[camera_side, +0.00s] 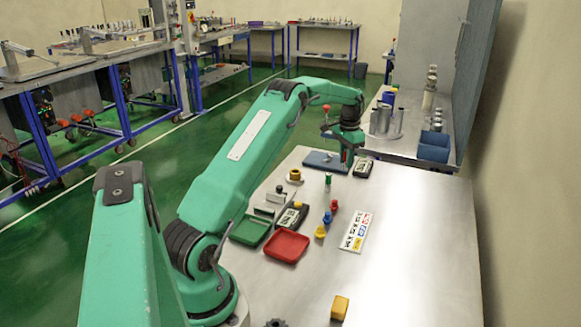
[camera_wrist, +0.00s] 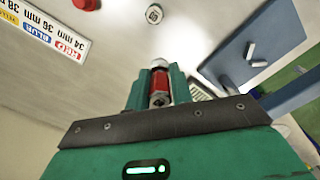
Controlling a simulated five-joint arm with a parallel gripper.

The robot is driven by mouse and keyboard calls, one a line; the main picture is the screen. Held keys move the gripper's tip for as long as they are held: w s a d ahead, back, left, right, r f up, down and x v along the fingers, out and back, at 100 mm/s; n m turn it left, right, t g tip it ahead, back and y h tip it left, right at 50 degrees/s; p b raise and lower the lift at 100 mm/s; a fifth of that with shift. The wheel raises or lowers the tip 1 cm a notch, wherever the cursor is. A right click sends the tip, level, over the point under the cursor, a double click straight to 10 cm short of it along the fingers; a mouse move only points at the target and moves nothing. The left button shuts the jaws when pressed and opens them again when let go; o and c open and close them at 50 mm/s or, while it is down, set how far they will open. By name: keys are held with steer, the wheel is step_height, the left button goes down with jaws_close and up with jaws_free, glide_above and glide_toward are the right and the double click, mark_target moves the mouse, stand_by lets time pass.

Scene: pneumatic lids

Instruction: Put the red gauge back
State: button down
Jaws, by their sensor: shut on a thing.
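My gripper (camera_wrist: 160,85) is shut on the red gauge (camera_wrist: 160,82), a small red cylinder with metal ends, which sits between the green fingers in the wrist view. In the side view my gripper (camera_side: 347,158) is low over the far part of the steel table, between a blue plate (camera_side: 318,159) and a dark meter (camera_side: 363,169). The held gauge is not clear there. The blue plate also shows in the wrist view (camera_wrist: 285,38), right of the fingers, with small metal pieces on it. I cannot tell whether the gauge touches anything below.
A small upright green cylinder (camera_side: 327,182) stands nearer. Red (camera_side: 334,205), blue (camera_side: 327,217) and yellow (camera_side: 320,231) pieces stand beside a label strip (camera_side: 356,231). A red tray (camera_side: 287,246) and green tray (camera_side: 250,231) are nearer. The table's right side is clear.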

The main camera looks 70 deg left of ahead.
steer(key=a+f, duration=0.2)
steer(key=a, duration=0.1)
steer(key=a+f, duration=0.1)
steer(key=a, duration=0.1)
steer(key=shift+s+a+f, duration=0.15)
steer(key=shift+s+a, duration=0.1)
steer(key=shift+s, duration=0.1)
steer(key=shift+f, duration=2)
steer(key=shift+f, duration=0.2)
steer(key=c, duration=1.2)
jaws_free()
steer(key=shift+c, duration=0.2)
steer(key=shift+r, duration=0.15)
step_height(320, 180, up, 12)
